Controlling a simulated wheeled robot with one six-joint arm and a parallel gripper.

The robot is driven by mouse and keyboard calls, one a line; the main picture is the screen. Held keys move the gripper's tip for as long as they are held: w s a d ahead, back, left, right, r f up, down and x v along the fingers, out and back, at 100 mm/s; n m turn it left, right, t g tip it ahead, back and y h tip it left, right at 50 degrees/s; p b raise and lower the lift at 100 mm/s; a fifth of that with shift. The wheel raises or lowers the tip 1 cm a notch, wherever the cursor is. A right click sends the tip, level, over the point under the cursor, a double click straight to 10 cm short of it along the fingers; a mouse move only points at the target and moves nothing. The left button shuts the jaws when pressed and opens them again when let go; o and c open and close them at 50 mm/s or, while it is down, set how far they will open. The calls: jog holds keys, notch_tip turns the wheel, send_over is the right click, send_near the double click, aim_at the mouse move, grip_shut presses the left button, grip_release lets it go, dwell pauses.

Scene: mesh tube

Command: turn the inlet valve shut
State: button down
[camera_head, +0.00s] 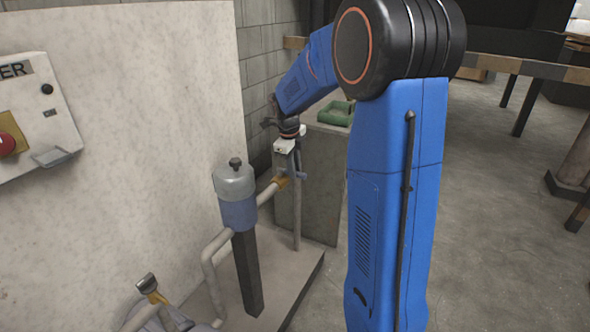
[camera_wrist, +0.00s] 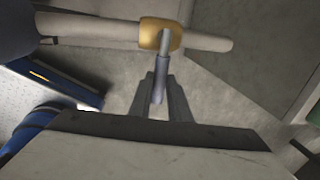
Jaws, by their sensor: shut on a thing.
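A brass valve body (camera_head: 281,181) sits on a pale pipe to the right of a blue-grey canister (camera_head: 237,195). In the wrist view, the brass body (camera_wrist: 162,34) is on the pipe at the top. Its lever, a steel rod with a blue-grey grip (camera_wrist: 160,82), points down the picture, across the pipe. My gripper (camera_wrist: 161,88) is shut on this grip, with one finger on each side. In the head view, my gripper (camera_head: 294,166) is small, beside the valve, and its fingers partly hide the lever. No label shows on the valve.
Another lever valve (camera_head: 148,286) is at the lower left. A wall panel with a red button (camera_head: 7,144) is at the left. A grey cabinet (camera_head: 318,205) with a green tray (camera_head: 336,113) stands behind the valve. Open floor (camera_head: 490,230) lies at the right.

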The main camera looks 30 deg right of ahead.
jog(key=c, duration=1.6)
grip_release()
jog(key=shift+c, duration=0.2)
jog(key=v, duration=1.7)
jog(key=shift+r, duration=0.25)
jog(key=shift+a, duration=0.1)
